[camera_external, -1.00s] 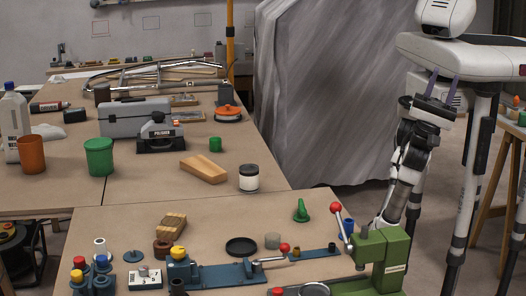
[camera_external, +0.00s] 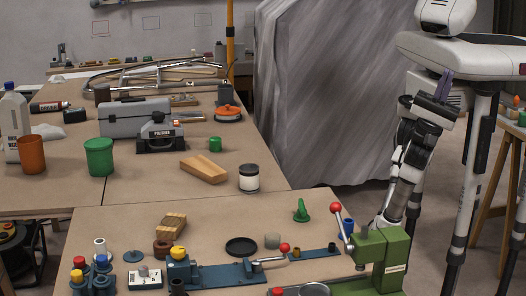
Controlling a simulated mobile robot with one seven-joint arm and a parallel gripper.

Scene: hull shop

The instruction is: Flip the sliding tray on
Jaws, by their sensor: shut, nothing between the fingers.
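I cannot tell for sure which thing is the sliding tray. A long blue metal fixture (camera_external: 225,273) lies on the near bench, with a yellow knob at its left end and a red-knobbed lever (camera_external: 270,259) at its right. A small white box (camera_external: 145,279) with dark marks on its face stands to its left. A green press (camera_external: 381,259) with a raised red-knobbed lever (camera_external: 345,226) stands at the bench's right end. My arm reaches down behind this press. My gripper's fingers are hidden there.
A black round dish (camera_external: 241,247), a grey cup (camera_external: 272,241), a green cone-like piece (camera_external: 301,211) and a wooden block (camera_external: 171,225) stand on the near bench. Blue posts (camera_external: 92,281) with coloured knobs are at its left. The bench's back middle is mostly clear.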

